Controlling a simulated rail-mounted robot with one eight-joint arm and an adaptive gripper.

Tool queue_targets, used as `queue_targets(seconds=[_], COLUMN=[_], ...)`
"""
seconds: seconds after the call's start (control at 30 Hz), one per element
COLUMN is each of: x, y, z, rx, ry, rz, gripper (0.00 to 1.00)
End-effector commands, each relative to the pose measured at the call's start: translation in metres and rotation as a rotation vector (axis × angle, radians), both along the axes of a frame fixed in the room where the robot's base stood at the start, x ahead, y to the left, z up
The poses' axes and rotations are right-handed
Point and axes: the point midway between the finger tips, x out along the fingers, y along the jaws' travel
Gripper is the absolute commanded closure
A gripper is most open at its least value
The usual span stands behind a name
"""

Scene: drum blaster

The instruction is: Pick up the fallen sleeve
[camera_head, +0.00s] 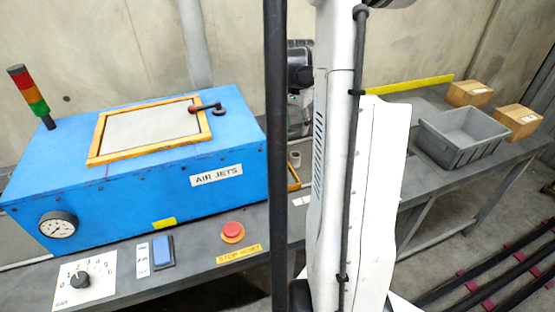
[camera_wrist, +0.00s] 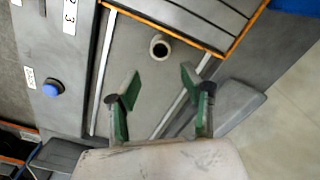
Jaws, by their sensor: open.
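A small pale grey sleeve (camera_wrist: 153,44) with a dark round opening lies on a grey surface in the wrist view. A small pale cylinder that looks like it shows in the head view (camera_head: 294,159), just right of the blue box. I cannot tell surely whether the sleeve is upright or on its side. My gripper (camera_wrist: 159,82) has its two green-padded fingers spread wide, with nothing between them. In the picture the sleeve is above and between the fingertips, apart from both. My gripper is not clearly visible in the head view.
The blue AIR JETS box (camera_head: 150,200) stands left on the bench, with a red stop button (camera_head: 232,231) in front. A grey bin (camera_head: 465,135) and cardboard boxes (camera_head: 468,93) are at right. Metal rails (camera_wrist: 103,75) and an orange-edged panel (camera_wrist: 245,30) flank the sleeve.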

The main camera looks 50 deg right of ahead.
Motion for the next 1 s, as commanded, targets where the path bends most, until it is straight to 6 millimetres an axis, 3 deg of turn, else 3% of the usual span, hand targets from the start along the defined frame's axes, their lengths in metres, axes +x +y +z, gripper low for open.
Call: queue_targets(seconds=[0.17, 0.5, 0.87, 1.0], x=[-0.002, -0.002, -0.001, 0.0], y=[-0.005, -0.004, -0.005, -0.009], z=[-0.017, -0.075, -0.096, -0.112], rx=[0.005, 0.004, 0.004, 0.004], ry=[0.004, 0.003, 0.003, 0.003], rz=[-0.013, -0.011, -0.01, -0.01], gripper=[0.58, 0.58, 0.58, 0.58])
